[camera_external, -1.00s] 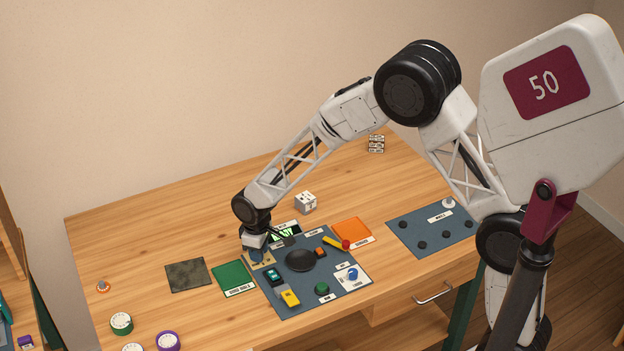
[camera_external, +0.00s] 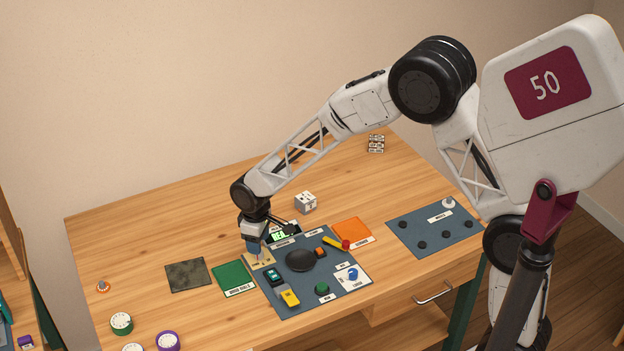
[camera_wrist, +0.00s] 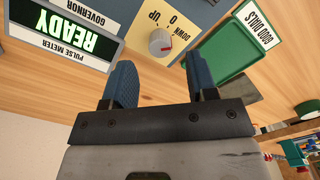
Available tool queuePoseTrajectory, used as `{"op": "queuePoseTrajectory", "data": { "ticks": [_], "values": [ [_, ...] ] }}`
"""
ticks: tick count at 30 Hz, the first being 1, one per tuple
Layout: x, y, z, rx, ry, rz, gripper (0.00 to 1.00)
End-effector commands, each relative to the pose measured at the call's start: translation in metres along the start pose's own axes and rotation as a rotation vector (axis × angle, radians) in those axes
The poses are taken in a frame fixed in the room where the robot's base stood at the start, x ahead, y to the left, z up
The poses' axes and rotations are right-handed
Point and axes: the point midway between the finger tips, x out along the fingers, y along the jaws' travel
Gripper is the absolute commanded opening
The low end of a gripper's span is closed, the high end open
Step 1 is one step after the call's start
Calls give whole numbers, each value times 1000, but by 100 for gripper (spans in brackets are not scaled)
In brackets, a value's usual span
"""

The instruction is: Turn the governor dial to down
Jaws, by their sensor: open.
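The governor dial (camera_wrist: 161,42) is a small light grey knob with a reddish mark on a pale yellow plate (camera_external: 267,259). The plate is printed UP, 0 and DOWN, and shows upside down in the wrist view (camera_wrist: 184,14). I cannot tell for sure which label the knob points at. My gripper (camera_wrist: 161,76) is open, its two blue fingers apart and empty, with the knob showing beyond the gap between them. In the external view my gripper (camera_external: 253,249) is just above the yellow plate and hides the knob.
A green GOOD DIALS tray (camera_external: 233,279) lies left of the plate. The blue panel (camera_external: 262,290) carries several other controls. A dark mat (camera_external: 188,275) lies further left.

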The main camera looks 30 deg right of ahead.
Motion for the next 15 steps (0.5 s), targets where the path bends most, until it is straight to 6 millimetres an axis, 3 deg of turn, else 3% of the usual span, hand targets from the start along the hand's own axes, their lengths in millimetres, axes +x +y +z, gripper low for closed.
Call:
{"op": "queuePoseTrajectory", "data": {
  "ticks": [7,15],
  "values": [
    [-28,0,0,0,0,0,53],
    [-36,0,0,0,-1,0,53]
  ]
}}
